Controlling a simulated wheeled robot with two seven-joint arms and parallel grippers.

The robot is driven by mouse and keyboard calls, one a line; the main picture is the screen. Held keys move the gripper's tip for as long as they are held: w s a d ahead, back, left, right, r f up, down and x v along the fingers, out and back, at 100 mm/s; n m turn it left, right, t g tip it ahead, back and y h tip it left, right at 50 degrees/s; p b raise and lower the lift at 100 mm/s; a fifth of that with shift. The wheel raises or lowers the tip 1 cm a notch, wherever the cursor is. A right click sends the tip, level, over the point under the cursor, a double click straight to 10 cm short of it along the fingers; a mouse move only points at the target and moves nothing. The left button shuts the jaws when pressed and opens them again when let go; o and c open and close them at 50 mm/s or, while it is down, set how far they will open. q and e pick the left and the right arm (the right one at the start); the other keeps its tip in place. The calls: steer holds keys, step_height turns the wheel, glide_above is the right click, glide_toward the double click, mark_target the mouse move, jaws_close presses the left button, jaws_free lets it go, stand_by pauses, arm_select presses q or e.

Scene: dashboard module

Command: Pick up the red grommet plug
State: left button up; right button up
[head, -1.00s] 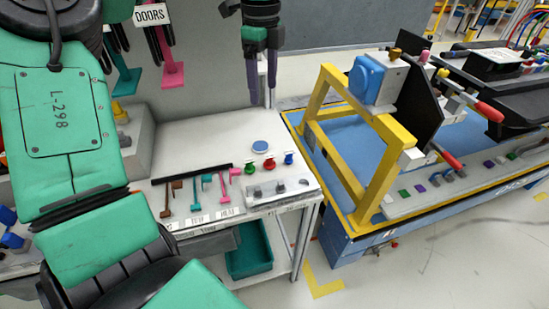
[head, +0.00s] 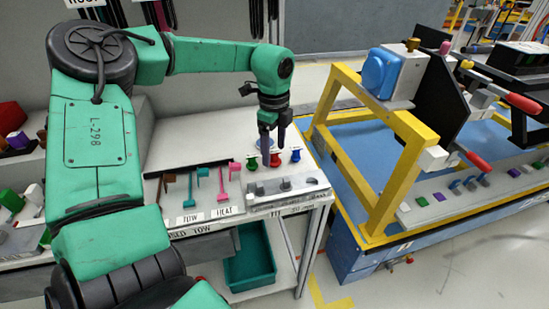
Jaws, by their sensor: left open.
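The red grommet plug (head: 276,160) stands on the white table, between a green plug (head: 252,163) and a blue plug (head: 295,156). My left gripper (head: 273,150) points down with its two dark fingers parted, just above and behind the red plug in the picture. One fingertip comes close to the red plug's top; I cannot tell whether they touch. Nothing shows between the fingers. My right gripper is not in view.
A grey block with knobs (head: 286,187) lies in front of the plugs. Teal, pink and brown hooked pieces lie to the left. A blue disc (head: 264,141) is partly hidden behind my fingers. A yellow frame (head: 326,107) stands to the right.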

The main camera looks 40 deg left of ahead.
mark_target(274, 151)
arm_select(q)
steer(key=shift+w+f, duration=0.1)
steer(key=shift+f, duration=0.85)
steer(key=shift+r, duration=0.1)
jaws_close()
steer(key=shift+r, duration=0.1)
step_height(274, 151, up, 20)
steer(key=p, duration=0.1)
